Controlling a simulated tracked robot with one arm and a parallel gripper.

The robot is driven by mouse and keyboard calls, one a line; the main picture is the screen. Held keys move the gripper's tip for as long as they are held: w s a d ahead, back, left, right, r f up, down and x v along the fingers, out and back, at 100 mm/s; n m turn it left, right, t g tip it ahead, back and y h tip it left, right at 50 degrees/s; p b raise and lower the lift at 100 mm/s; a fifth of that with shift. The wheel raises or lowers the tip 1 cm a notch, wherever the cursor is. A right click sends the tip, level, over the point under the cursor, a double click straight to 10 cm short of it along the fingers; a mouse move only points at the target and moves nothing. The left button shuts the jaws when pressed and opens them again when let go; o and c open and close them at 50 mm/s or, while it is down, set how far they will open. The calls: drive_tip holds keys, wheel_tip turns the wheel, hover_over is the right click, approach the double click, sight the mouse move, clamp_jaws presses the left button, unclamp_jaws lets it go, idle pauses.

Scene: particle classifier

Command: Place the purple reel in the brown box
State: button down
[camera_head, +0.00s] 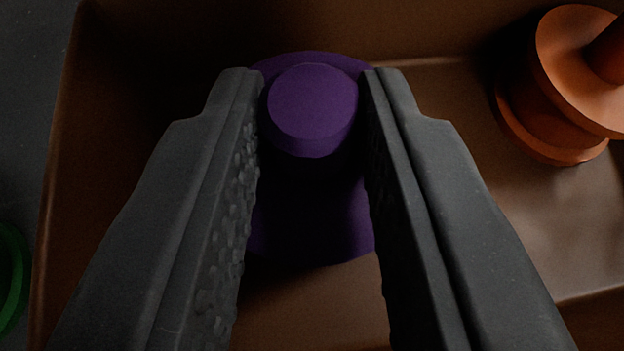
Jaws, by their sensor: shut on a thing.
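The purple reel (311,105) is between the two dark fingers of my gripper (312,88), near the fingertips. My gripper is shut on the reel's round knob, and the wider purple disc shows below and behind it. The brown box (430,78) lies under and around the reel in the view. The reel is over or inside the box; I cannot tell whether it touches the box floor. The fingers hide the sides of the reel and part of the box.
An orange reel (572,75) lies tilted in the box at the right. A green object (12,275) is partly in view on the dark floor outside the box's left wall. The box floor at the lower right is bare.

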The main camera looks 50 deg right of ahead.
drive_tip(key=shift+f, duration=0.7)
drive_tip(key=c, duration=1.2)
unclamp_jaws()
drive_tip(key=shift+c, duration=0.2)
drive_tip(key=shift+r, duration=0.1)
drive_tip(key=p+v, duration=0.3)
drive_tip(key=v, duration=0.9)
drive_tip(key=shift+s, duration=0.1)
